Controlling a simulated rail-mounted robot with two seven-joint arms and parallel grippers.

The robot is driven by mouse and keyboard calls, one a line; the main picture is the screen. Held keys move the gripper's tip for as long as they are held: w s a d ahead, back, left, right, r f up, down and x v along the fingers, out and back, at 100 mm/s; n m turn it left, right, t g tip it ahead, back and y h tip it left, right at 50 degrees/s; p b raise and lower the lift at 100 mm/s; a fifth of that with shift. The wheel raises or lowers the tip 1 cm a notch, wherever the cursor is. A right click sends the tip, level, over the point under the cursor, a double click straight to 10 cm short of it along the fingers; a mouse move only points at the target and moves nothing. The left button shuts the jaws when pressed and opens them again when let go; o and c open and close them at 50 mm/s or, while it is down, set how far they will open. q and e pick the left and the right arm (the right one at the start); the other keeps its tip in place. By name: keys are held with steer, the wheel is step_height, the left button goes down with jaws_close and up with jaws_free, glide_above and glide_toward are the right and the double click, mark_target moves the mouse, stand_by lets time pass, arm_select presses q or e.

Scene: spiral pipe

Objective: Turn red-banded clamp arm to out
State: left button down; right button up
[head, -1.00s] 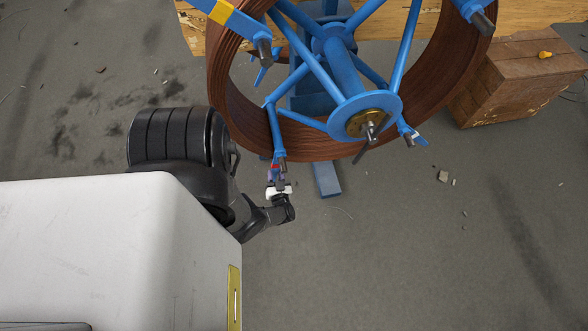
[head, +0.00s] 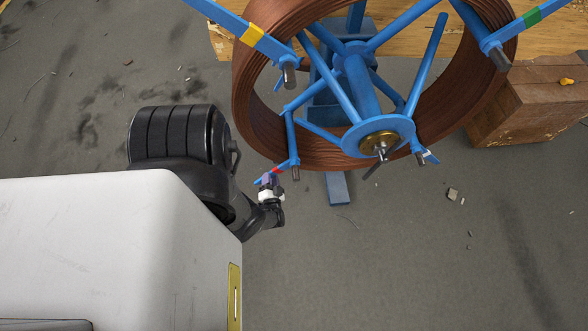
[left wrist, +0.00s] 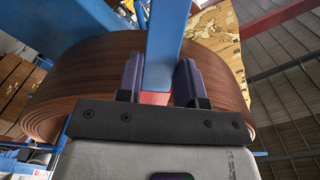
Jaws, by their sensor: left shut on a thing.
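The red-banded clamp arm (head: 279,170) is a short blue bar at the lower left of the blue reel, beside a grey pin. It slants outward, down and left, away from the coil. My left gripper (head: 267,181) is shut on its outer end. In the left wrist view, the purple fingers (left wrist: 160,82) sit on both sides of the blue bar (left wrist: 166,40), with the red band (left wrist: 155,97) low between them. The brown coil (head: 253,110) hangs around the reel, behind the arm. My right gripper is not in view.
Yellow-banded (head: 252,35), green-banded (head: 531,16) and white-banded (head: 429,155) clamp arms sit elsewhere on the reel. A blue stand foot (head: 338,188) is below the hub. A wooden crate (head: 525,105) is at right. Floor below the reel is mostly clear.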

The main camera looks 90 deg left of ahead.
arm_select(q)
steer(key=shift+r, duration=0.15)
steer(key=c, duration=0.8)
jaws_free()
steer(key=shift+s, duration=0.1)
steer(key=shift+o, duration=0.2)
steer(key=d, duration=1.3)
steer(key=shift+w+d+p, duration=0.25)
steer(key=shift+d+p, duration=0.1)
steer(key=shift+d, duration=0.05)
